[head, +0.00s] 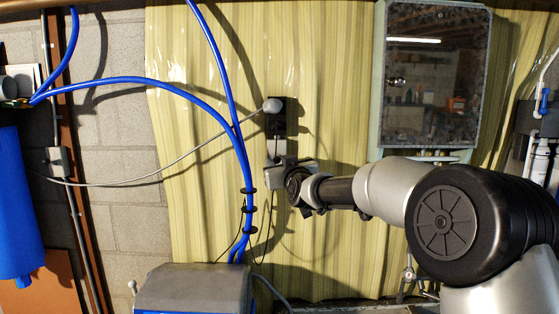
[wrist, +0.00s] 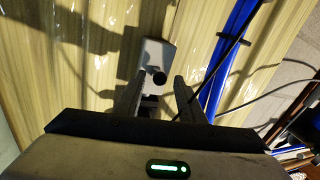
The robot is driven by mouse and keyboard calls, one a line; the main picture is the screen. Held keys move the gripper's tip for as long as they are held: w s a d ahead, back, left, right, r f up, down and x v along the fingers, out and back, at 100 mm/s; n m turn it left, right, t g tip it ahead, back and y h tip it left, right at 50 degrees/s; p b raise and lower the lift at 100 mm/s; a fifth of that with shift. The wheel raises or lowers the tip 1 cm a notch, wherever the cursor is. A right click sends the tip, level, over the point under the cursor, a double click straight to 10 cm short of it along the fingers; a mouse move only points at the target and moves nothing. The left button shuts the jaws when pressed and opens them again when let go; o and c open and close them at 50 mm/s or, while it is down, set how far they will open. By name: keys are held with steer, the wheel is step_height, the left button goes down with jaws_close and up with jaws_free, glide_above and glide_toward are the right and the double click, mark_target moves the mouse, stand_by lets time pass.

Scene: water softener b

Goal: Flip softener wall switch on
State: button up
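A small dark box (head: 286,118) is on the yellow-green wall panel in the head view, with a rounded light grey piece at its upper left and a thin grey cable running from it. My gripper (head: 278,167) is just below this box. In the wrist view, my gripper (wrist: 158,80) has its two fingers apart, with no object held.
Blue hoses (head: 244,165) hang just left of my gripper and also show in the wrist view (wrist: 219,80). A glass-fronted metal cabinet (head: 433,75) is at the upper right. A grey-topped blue unit (head: 195,288) stands below. A blue cylinder (head: 18,210) is at the left.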

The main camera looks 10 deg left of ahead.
jaws_close()
steer(key=shift+w+r+m+g+h+p, duration=0.2)
steer(key=shift+r+g+h+p, duration=0.4)
steer(key=shift+g+p, duration=0.4)
steer(key=shift+w+r+m+g+h+p, duration=0.1)
steer(key=shift+r+m+g+h+p, duration=0.25)
steer(key=shift+r+g+p, duration=0.45)
steer(key=shift+f, duration=0.15)
jaws_free()
